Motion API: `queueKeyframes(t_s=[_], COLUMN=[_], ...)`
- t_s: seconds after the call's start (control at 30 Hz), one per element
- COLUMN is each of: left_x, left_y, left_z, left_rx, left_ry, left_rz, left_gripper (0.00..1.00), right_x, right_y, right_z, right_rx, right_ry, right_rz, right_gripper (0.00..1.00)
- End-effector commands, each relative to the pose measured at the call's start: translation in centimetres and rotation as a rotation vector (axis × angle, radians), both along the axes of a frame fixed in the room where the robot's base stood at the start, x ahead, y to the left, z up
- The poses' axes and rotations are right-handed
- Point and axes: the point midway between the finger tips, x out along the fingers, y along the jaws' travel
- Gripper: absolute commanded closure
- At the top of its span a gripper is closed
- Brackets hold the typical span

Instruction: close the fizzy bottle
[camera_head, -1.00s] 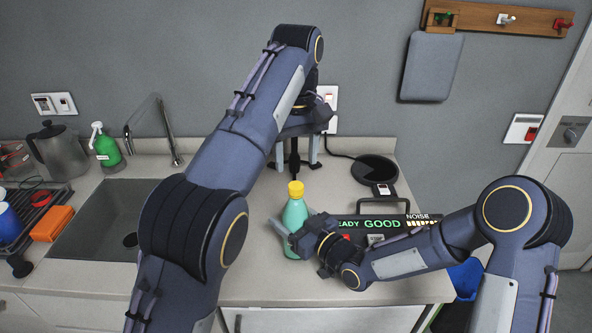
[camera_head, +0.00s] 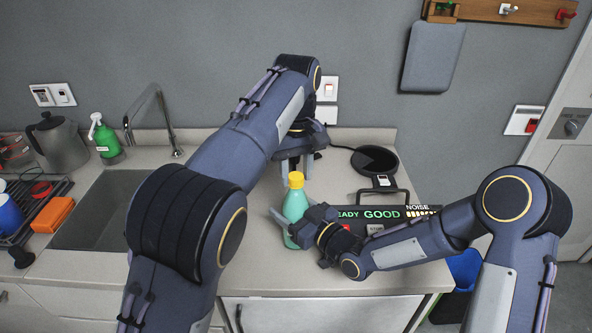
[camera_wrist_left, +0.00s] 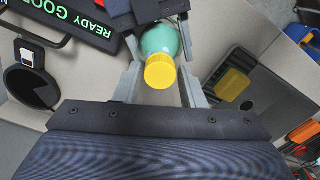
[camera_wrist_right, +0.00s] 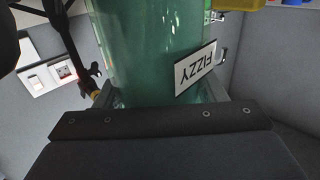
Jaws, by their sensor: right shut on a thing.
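The fizzy bottle (camera_head: 296,206) is green and stands upright on the counter. Its yellow cap (camera_head: 296,180) sits on top; I cannot tell how tight it is. My right gripper (camera_head: 288,228) is shut on the bottle's body from the right. The right wrist view shows the green body (camera_wrist_right: 150,45) and its FIZZY label (camera_wrist_right: 196,67) up close. My left gripper (camera_head: 294,169) is open above the cap, pointing down. In the left wrist view its fingers lie on either side of the cap (camera_wrist_left: 160,72), with gaps showing.
A noise display (camera_head: 380,213) reading "READY GOOD", its first letters partly hidden, stands right of the bottle. A round black pad (camera_head: 375,160) lies behind it. The sink (camera_head: 100,210) with its tap (camera_head: 160,115) is at left, beside a green pump bottle (camera_head: 105,140).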

Motion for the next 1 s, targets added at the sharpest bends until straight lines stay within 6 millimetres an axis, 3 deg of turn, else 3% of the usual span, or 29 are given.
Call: queueKeyframes(t_s=[0.03,0.23,0.37,0.7,0.87,0.9,1.0], left_x=[0.00,0.00,-0.01,0.03,0.00,0.00,0.00], left_y=[0.00,-0.01,0.00,0.07,0.00,0.00,0.00], left_z=[0.00,0.00,-0.01,-0.05,-0.06,-0.06,-0.06], left_rx=[0.000,0.000,0.000,-0.003,-0.001,-0.001,0.000], left_ry=[0.000,0.000,0.001,0.001,0.002,0.002,0.002], left_rz=[0.000,0.000,-0.045,-0.742,-0.755,-0.754,-0.753], left_gripper=[0.70,0.95,0.95,0.95,0.95,0.64,0.51], right_x=[0.00,0.00,-0.01,-0.01,-0.01,-0.01,-0.01], right_y=[0.00,0.00,0.01,0.01,0.01,0.01,0.01], right_z=[0.00,-0.01,-0.01,-0.01,-0.01,0.00,-0.01], right_rx=[0.000,0.000,0.000,0.000,0.000,0.000,0.001], right_ry=[0.000,0.000,0.000,0.000,0.000,0.000,0.001], right_rz=[0.000,0.000,0.000,0.000,0.000,0.000,0.000], right_gripper=[1.00,1.00,1.00,1.00,1.00,1.00,1.00])
